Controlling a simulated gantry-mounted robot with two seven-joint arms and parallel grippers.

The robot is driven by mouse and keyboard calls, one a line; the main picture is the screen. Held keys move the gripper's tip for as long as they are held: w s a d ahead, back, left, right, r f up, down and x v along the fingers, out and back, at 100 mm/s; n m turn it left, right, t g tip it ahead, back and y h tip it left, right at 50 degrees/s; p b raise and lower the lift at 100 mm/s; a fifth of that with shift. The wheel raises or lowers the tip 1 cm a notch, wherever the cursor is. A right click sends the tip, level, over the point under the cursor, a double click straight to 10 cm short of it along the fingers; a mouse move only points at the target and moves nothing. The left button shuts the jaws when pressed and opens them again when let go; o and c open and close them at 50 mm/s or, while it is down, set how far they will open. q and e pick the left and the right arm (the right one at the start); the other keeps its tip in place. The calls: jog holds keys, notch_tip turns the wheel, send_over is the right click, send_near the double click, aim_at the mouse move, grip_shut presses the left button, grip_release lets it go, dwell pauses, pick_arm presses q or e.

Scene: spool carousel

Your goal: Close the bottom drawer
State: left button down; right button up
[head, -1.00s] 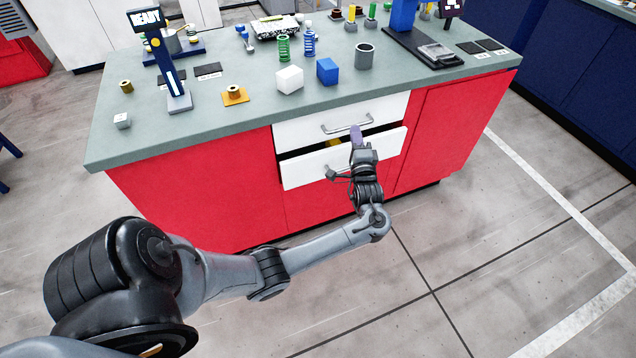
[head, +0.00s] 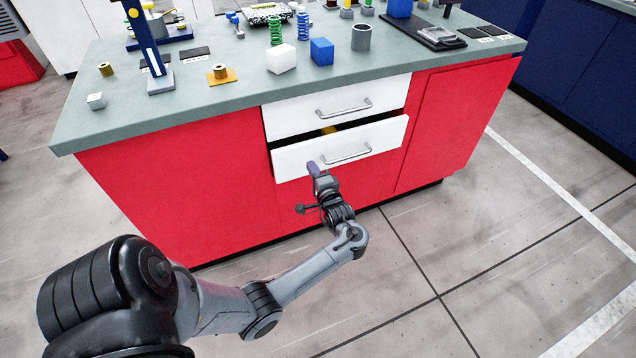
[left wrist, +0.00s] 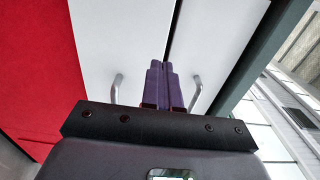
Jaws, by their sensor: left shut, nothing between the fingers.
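The bottom drawer (head: 294,161) has a white front with a silver bar handle (head: 347,154). It stands part-way out of the red cabinet, and something yellow (head: 329,130) shows in its gap. The top drawer (head: 290,120) above it is flush. My left gripper (head: 313,168) is in front of the bottom drawer's left half, left of its handle, with purple fingers shut and empty. In the left wrist view the shut fingers (left wrist: 166,84) point at the white fronts, between the two handles. I cannot tell whether they touch the drawer. My right gripper is not in view.
The grey-green worktop (head: 225,106) overhangs the drawers and holds a white cube (head: 281,58), a blue cube (head: 322,51), a grey cup (head: 361,38) and other small items. The floor in front of the cabinet is clear.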

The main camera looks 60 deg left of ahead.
aim_at(302, 148)
pick_arm(q)
jog(key=a+b, duration=0.1)
jog(key=a, duration=0.2)
jog(key=a+b, duration=0.2)
jog(key=a, duration=0.1)
jog(key=shift+w+a+f, duration=0.1)
jog(key=shift+w+f, duration=0.05)
jog(key=shift+w, duration=0.05)
jog(key=shift+a, duration=0.5)
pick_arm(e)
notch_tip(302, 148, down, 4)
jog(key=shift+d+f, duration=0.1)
